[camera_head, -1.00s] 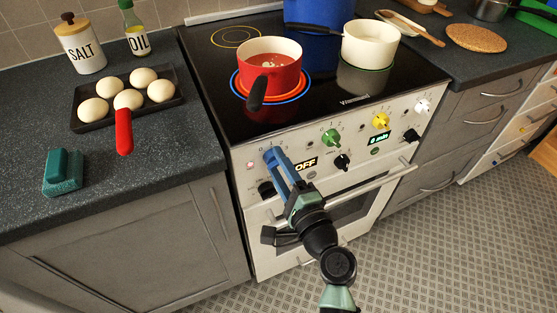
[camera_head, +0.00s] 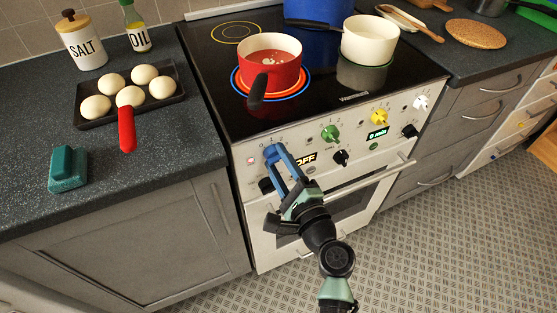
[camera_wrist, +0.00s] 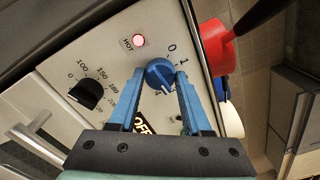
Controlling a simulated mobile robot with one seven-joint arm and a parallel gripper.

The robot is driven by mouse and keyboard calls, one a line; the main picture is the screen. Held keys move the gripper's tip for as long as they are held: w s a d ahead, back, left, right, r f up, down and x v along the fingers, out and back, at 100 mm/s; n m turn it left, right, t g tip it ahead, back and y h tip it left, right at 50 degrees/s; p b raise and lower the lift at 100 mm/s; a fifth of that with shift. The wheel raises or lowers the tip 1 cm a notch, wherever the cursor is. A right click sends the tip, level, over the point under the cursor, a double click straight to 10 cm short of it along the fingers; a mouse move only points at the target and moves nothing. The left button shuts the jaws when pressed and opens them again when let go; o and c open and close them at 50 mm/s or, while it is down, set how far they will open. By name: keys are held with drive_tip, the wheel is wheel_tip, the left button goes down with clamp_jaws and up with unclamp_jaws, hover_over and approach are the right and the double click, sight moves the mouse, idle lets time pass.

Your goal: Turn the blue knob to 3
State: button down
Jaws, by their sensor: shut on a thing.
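The blue knob (camera_wrist: 160,75) is on the white stove panel (camera_wrist: 55,95), with a 0 and a 1 printed beside it and a 4 below it. A pale mark shows on its face, but I cannot tell exactly which number it points to. My gripper (camera_wrist: 161,82) has its two blue fingers on either side of the knob and is shut on it.
A red pot (camera_head: 276,72) stands on the glowing front-left burner, its handle pointing toward the front edge above the knob. A black knob (camera_wrist: 86,94) is close to the blue one. Green (camera_head: 330,133) and yellow (camera_head: 379,118) knobs sit further right. The oven handle (camera_head: 350,180) runs below.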

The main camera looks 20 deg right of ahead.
drive_tip(key=shift+c, duration=1.8)
unclamp_jaws()
drive_tip(key=s, duration=1.3)
drive_tip(key=shift+d+b, duration=0.25)
drive_tip(key=shift+b, duration=0.05)
drive_tip(key=shift+s+f, duration=0.1)
